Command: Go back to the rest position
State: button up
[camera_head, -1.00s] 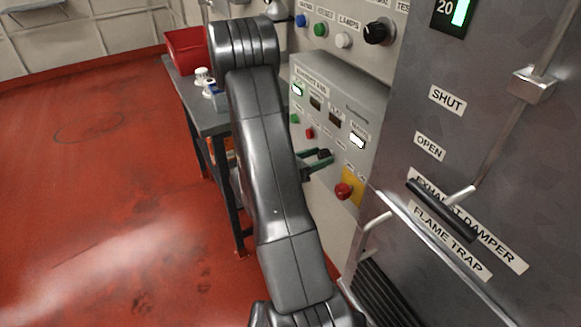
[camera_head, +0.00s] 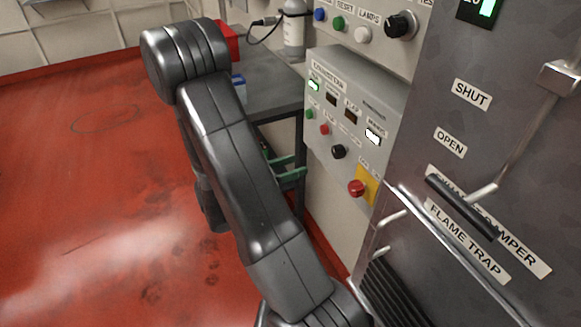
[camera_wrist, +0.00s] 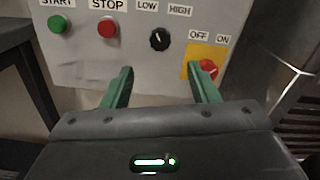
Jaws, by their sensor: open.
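My gripper (camera_head: 296,167) has green fingers and is open and empty. In the wrist view my gripper (camera_wrist: 163,84) points at the lower part of the grey exhaust fan panel (camera_wrist: 85,60), with a gap between the fingers and nothing in it. The panel carries a green start button (camera_wrist: 58,24), a red stop button (camera_wrist: 107,28), a black low/high knob (camera_wrist: 160,39) and a red off/on switch (camera_wrist: 208,69) on a yellow plate. The fingers appear apart from all of these. In the head view my arm covers part of the table and hides much of my gripper.
A dark table (camera_head: 272,82) stands left of the panel, with a white bottle (camera_head: 294,32) and a mostly hidden red bin (camera_head: 230,42). At right is a grey cabinet (camera_head: 490,140) with a black-gripped damper handle (camera_head: 462,207). The red floor (camera_head: 90,180) at left is clear.

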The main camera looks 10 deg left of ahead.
aim_at(334, 152)
jog(key=shift+d, duration=0.1)
dwell(0.5)
jog(key=shift+p+x, duration=0.7)
jog(key=shift+x, duration=6.1)
